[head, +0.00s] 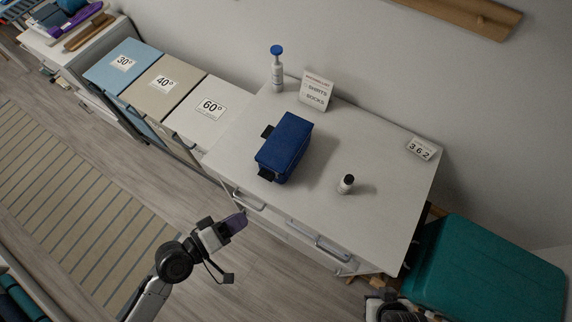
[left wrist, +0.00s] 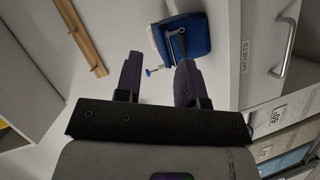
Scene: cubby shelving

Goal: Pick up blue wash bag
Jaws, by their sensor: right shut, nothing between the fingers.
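The blue wash bag (head: 284,146) rests on the white cabinet top, with black tabs on its left side. It also shows in the left wrist view (left wrist: 198,38), ahead of and above the fingertips. My left gripper (head: 238,250) is open and empty, in front of the cabinet, below and left of the bag and apart from it. In the left wrist view its two dark fingers (left wrist: 158,72) are spread with nothing between them. My right gripper (head: 390,308) is only partly in view at the bottom edge, in front of the cabinet's right end; its fingers are hard to make out.
On the cabinet top (head: 385,195) stand a blue-capped bottle (head: 277,70), a sign (head: 316,90), a small dark-capped bottle (head: 346,184) and a number card (head: 420,149). Drawer handles (head: 318,248) stick out in front. Lidded bins (head: 195,112) adjoin on the left, a teal box (head: 485,275) on the right.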

